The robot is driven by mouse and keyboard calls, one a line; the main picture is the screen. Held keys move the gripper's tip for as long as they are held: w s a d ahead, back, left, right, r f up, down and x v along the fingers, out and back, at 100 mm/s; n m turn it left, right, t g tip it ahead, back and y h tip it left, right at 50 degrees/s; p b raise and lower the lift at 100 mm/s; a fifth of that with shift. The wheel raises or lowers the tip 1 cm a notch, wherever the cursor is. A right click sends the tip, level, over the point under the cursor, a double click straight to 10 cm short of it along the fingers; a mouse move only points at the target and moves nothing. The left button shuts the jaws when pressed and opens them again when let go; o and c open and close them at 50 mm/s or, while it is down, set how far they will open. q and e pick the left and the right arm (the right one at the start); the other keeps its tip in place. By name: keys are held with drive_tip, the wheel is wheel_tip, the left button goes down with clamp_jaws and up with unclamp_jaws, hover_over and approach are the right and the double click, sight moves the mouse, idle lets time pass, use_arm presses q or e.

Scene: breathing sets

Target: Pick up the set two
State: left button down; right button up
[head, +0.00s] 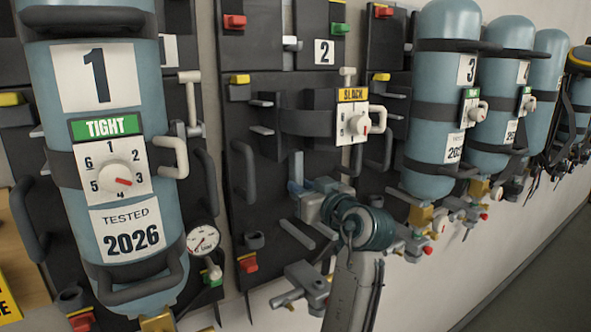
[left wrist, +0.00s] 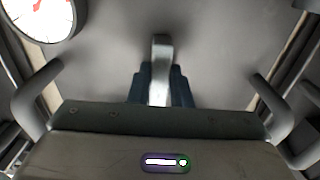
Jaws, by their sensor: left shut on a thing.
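Set two is the dark backplate (head: 262,96) with the number 2 label (head: 324,52) in the head view. No cylinder stands on it, and its dark strap bracket (head: 308,121) is empty. A yellow SLACK sign with a red-pointer dial (head: 352,122) is on its right side. My left gripper (head: 303,196) is at the plate's lower middle, in front of it. In the left wrist view its dark fingers (left wrist: 160,90) are shut on a grey bar (left wrist: 160,62). How the bar joins the plate is hidden. My right gripper is not clearly seen.
Set one (head: 95,150), a blue cylinder marked TIGHT, hangs close on the left, its gauge (head: 203,240) near the plate. Set three (head: 440,110) hangs on the right, with more cylinders beyond. Plate handles (head: 243,172) stick out. Pale wall and dark floor (head: 545,280) are free at the lower right.

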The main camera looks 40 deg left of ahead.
drive_tip(key=shift+a, duration=0.1)
use_arm(q)
drive_tip(key=shift+r, duration=0.1)
use_arm(e)
drive_tip(key=shift+a, duration=0.6)
drive_tip(key=shift+d, duration=0.45)
use_arm(q)
drive_tip(key=shift+r, duration=0.2)
drive_tip(key=shift+r, duration=0.1)
use_arm(e)
drive_tip(key=shift+r, duration=0.1)
